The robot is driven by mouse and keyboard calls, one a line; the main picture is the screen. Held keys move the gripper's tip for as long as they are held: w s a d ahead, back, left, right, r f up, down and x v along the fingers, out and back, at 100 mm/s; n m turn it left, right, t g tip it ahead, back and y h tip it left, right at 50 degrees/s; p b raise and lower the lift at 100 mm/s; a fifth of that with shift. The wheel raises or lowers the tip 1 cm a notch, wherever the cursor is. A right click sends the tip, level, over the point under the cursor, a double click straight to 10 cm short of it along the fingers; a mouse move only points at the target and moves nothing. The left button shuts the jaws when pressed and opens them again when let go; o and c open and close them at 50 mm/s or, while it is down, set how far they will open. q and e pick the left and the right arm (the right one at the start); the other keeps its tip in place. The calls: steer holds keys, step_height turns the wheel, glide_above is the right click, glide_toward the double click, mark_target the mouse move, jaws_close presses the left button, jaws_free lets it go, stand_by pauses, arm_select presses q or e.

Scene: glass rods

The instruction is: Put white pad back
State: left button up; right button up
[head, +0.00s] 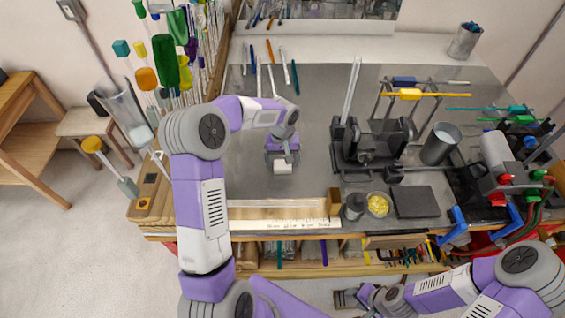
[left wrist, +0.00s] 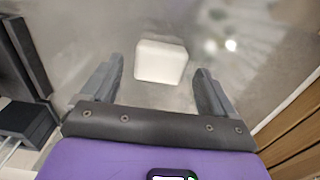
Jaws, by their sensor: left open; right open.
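The white pad (head: 283,168) is a small white block on the grey metal tabletop, left of the middle. My left gripper (head: 282,160) points down at it and is open. In the left wrist view the pad (left wrist: 161,62) shows between and slightly beyond the two spread fingertips (left wrist: 159,80), with a gap on each side. I cannot tell how high the fingers are above the table. My right gripper (head: 349,298) is low at the front, below the table edge, open and empty.
A black clamp fixture (head: 368,150) stands right of my left gripper. A metal cup (head: 440,143), a bowl of yellow bits (head: 377,204) and a dark square plate (head: 415,201) lie right. A ruler (head: 285,224) runs along the front edge. Glass rods (head: 270,72) lie at the back.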

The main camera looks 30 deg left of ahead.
mark_target(282, 164)
arm_select(q)
step_height(282, 164, up, 10)
stand_by(0.3)
stand_by(0.4)
